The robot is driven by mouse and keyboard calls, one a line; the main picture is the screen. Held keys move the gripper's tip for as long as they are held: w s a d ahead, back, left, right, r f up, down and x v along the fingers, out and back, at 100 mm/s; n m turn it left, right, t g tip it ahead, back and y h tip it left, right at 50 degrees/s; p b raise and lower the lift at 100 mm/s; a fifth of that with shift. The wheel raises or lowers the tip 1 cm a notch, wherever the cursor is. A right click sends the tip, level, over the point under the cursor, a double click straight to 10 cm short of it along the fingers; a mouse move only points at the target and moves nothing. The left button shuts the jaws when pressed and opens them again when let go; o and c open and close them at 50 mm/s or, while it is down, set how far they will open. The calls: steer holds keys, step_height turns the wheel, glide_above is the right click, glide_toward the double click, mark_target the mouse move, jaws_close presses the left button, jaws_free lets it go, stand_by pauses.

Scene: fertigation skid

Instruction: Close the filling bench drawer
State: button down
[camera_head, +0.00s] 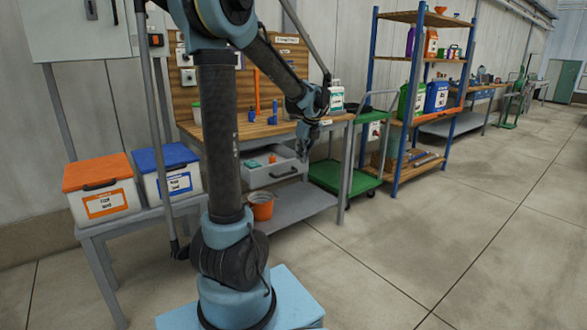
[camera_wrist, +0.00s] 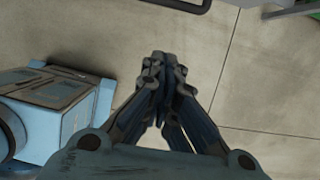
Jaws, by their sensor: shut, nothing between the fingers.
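The filling bench drawer (camera_head: 274,172) is a light grey box under the wooden bench top (camera_head: 262,131). It stands pulled out, with a dark handle on its front and small green and orange items inside. My gripper (camera_head: 302,155) hangs near the right end of the drawer in the head view. I cannot tell whether it touches the drawer. In the wrist view my gripper (camera_wrist: 160,62) points down over bare floor with its fingers together and nothing between them. The drawer is not recognisable in the wrist view.
An orange bucket (camera_head: 261,206) stands on the bench's lower shelf (camera_head: 300,206). A green cart (camera_head: 345,178) is right of the bench, before a blue-framed shelf rack (camera_head: 398,122). Orange-lidded (camera_head: 101,190) and blue-lidded (camera_head: 167,170) boxes stand at left. The floor at right is clear.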

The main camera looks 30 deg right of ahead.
mark_target(292, 172)
steer(key=shift+w+a+f, duration=0.1)
steer(key=shift+w+f, duration=1)
steer(key=shift+f, duration=0.55)
steer(key=shift+w+a+f, duration=0.1)
steer(key=shift+w+f, duration=1.05)
steer(key=shift+f, duration=0.5)
steer(key=shift+w+a+f, duration=0.1)
steer(key=shift+w+f, duration=1)
steer(key=shift+f, duration=0.55)
steer(key=shift+w, duration=0.1)
steer(key=w, duration=0.7)
steer(key=w+a, duration=0.1)
steer(key=w, duration=1.5)
steer(key=shift+w+a, duration=0.2)
steer(key=shift+a, duration=0.2)
